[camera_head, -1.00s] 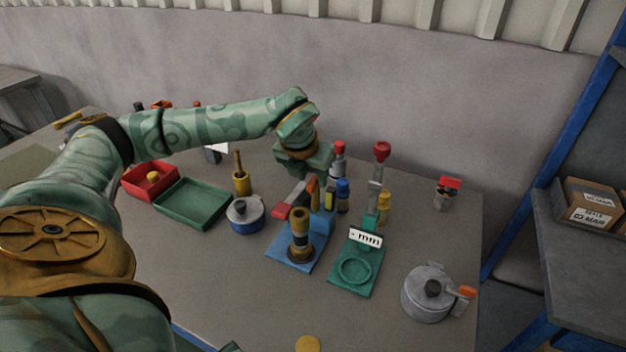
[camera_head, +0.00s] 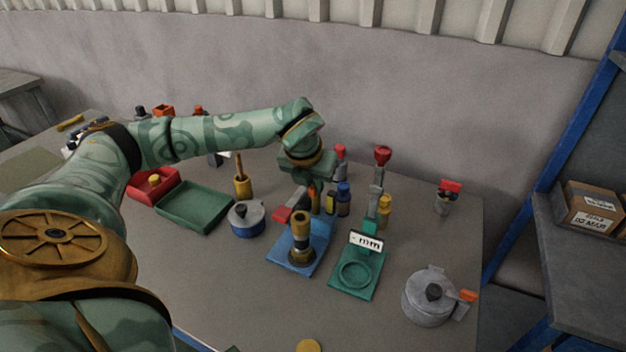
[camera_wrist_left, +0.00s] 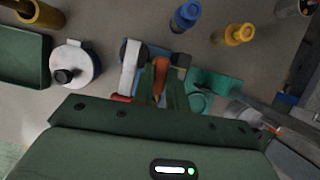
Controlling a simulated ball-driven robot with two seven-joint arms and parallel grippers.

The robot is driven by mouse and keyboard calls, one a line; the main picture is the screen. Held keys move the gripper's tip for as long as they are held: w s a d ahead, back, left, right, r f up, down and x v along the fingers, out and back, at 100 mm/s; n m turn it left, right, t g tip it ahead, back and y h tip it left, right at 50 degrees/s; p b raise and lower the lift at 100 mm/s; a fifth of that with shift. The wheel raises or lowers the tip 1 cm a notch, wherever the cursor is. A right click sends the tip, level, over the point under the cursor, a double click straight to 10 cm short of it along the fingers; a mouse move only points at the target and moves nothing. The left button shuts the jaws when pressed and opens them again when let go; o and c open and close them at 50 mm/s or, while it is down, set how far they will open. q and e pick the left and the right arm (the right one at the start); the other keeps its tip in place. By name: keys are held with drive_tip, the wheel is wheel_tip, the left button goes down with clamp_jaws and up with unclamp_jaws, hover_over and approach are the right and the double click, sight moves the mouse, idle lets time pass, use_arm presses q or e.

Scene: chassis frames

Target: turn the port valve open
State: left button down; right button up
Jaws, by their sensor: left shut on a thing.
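A blue-based fixture (camera_head: 302,262) stands mid-table, with an upright brass and black post (camera_head: 299,236), a red-ended lever (camera_head: 281,214) and a slim orange handle (camera_head: 313,193). My left gripper (camera_head: 312,182) is over the fixture's back part. In the left wrist view, its fingers (camera_wrist_left: 157,88) are shut at the orange handle (camera_wrist_left: 176,63), beside the pale lever (camera_wrist_left: 130,68). The fingers hide the exact contact. Which part is the port valve I cannot tell for sure. My right gripper is not in view.
A green-based stand (camera_head: 352,282) with an "mm" plate is close on the right. Small blue (camera_head: 343,198) and yellow (camera_head: 385,210) bottles stand near the gripper. A blue-grey pot (camera_head: 246,218) and green tray (camera_head: 194,207) lie left, a grey pot (camera_head: 428,296) right. The front middle is mostly clear.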

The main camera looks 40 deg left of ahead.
use_arm(q)
drive_tip(key=n, duration=0.1)
drive_tip(key=n+p, duration=0.1)
drive_tip(key=n+y+p, duration=0.1)
drive_tip(key=shift+w+d+r+n+g, duration=0.15)
drive_tip(key=shift+d+r+n+g, duration=0.05)
drive_tip(key=shift+d+n+g, duration=0.1)
drive_tip(key=n+g+p, duration=0.1)
drive_tip(key=n+p, duration=0.1)
drive_tip(key=n, duration=0.1)
drive_tip(key=w+n+g+y+p, duration=0.1)
drive_tip(key=n+p, duration=0.1)
drive_tip(key=n, duration=0.2)
drive_tip(key=n+g+p, duration=0.2)
drive_tip(key=n, duration=0.2)
drive_tip(key=shift+w+d+y, duration=0.2)
drive_tip(key=shift+w+y, duration=0.05)
drive_tip(key=shift+y, duration=0.15)
drive_tip(key=shift+f+n, duration=0.1)
drive_tip(key=shift+n, duration=0.4)
drive_tip(key=c, duration=1.4)
unclamp_jaws()
drive_tip(key=p+v, duration=0.2)
drive_tip(key=v, duration=1.4)
drive_tip(key=shift+w, duration=0.2)
